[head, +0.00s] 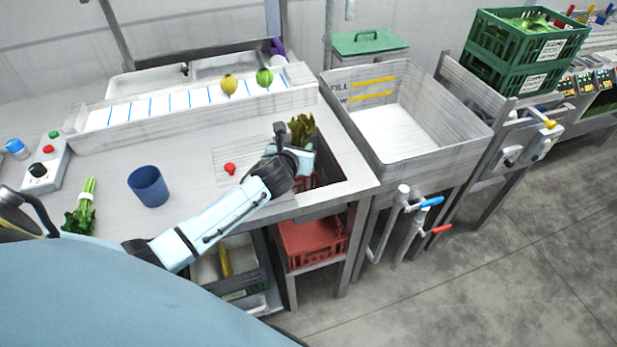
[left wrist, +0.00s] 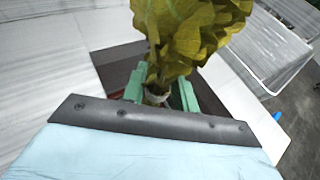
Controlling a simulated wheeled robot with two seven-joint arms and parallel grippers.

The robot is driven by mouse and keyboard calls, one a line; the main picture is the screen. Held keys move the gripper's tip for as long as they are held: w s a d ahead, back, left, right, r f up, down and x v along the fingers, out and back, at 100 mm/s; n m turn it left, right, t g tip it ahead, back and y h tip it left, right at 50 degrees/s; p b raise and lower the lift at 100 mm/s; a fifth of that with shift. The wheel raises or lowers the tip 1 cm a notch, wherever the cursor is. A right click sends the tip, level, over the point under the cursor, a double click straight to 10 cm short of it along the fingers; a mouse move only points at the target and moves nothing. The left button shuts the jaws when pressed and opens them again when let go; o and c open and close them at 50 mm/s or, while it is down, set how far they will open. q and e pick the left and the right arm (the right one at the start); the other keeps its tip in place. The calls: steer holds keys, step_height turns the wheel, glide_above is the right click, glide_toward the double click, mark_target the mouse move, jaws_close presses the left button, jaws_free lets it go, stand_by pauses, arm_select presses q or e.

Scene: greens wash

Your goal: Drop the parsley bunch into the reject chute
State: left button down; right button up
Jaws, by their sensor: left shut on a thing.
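The parsley bunch (head: 302,127) is yellowish olive and leafy. It also fills the top middle of the left wrist view (left wrist: 188,28), leaves up. My left gripper (head: 299,160) is shut on its stem end, and the green fingers (left wrist: 157,92) sit on either side of the pale stems. The gripper holds the bunch over the reject chute (head: 341,161), a square opening in the right end of the bench. The gripper and forearm hide part of the opening. A red crate (head: 312,240) stands below it. My right gripper is not in view.
A white sink (head: 408,118) is right of the chute. A raised white ledge (head: 200,104) runs along the back.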

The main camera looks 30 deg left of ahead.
arm_select(q)
steer(key=c, duration=1)
jaws_free()
steer(key=p+v, duration=0.2)
steer(key=v, duration=1.1)
steer(key=shift+s+d+p, duration=0.1)
steer(key=shift+s+p, duration=0.15)
steer(key=shift+p, duration=0.05)
